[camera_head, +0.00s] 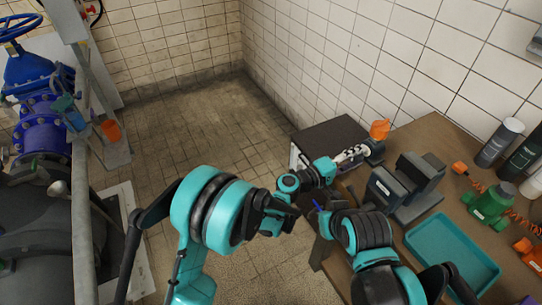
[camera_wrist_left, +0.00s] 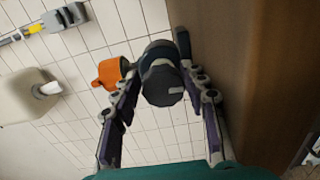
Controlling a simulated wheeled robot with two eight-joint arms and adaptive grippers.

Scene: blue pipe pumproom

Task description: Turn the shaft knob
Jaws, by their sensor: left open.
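The shaft knob (camera_wrist_left: 162,82) is a dark round knob with a grey face and a pale mark, in the middle of the left wrist view. An orange part (camera_wrist_left: 109,73) sits beside it; it also shows in the head view as an orange piece (camera_head: 379,129) at the bench's far corner. My left gripper (camera_head: 358,152) is open there, close to the dark body under the orange piece. In the left wrist view its fingers (camera_wrist_left: 160,72) stand on either side of the knob; I cannot tell whether they touch it. My right arm reaches in over the bench, but I cannot make out its gripper.
A dark-topped box (camera_head: 328,138) stands beside the bench. Blue pipework (camera_head: 38,130) is at left; the tiled floor between is clear.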

